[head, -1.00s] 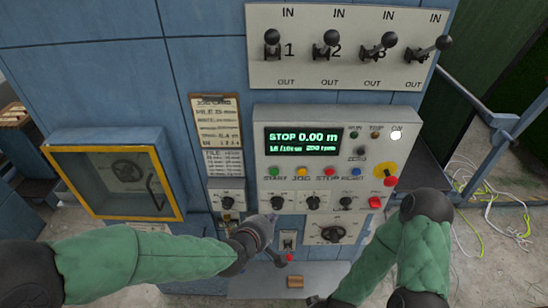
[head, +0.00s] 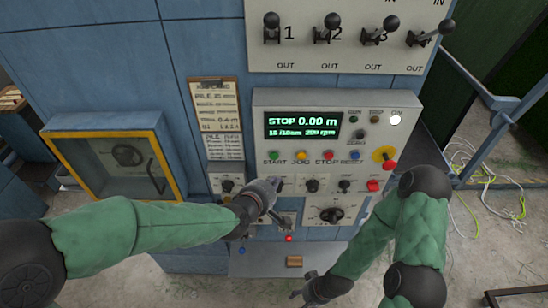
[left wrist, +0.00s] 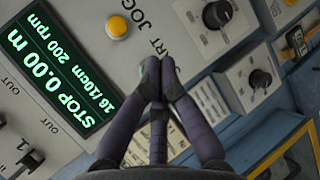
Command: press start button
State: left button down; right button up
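The green start button (head: 274,156) is at the left end of the button row on the grey control panel (head: 350,105), above the label START. The green display (head: 303,125) reads STOP 0.00 m. My left gripper (head: 273,186) is in front of the panel, just below the START label. In the left wrist view its dark fingertips (left wrist: 158,64) are together and empty, over part of the START label.
Yellow, red and blue buttons sit right of the green one. Knobs (head: 312,185) and a red switch (head: 373,185) lie below. A red emergency stop (head: 389,166) is at the right. Numbered levers (head: 326,28) are above, and a yellow-framed window (head: 112,160) is at the left.

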aim_at(277, 159)
pick_arm(q)
jog(key=shift+w+b, duration=0.7)
jog(key=shift+w, duration=2.55)
jog(key=shift+w+b, duration=0.35)
jog(key=shift+w+b, duration=0.3)
jog(key=shift+w, duration=0.25)
jog(key=shift+s, duration=0.95)
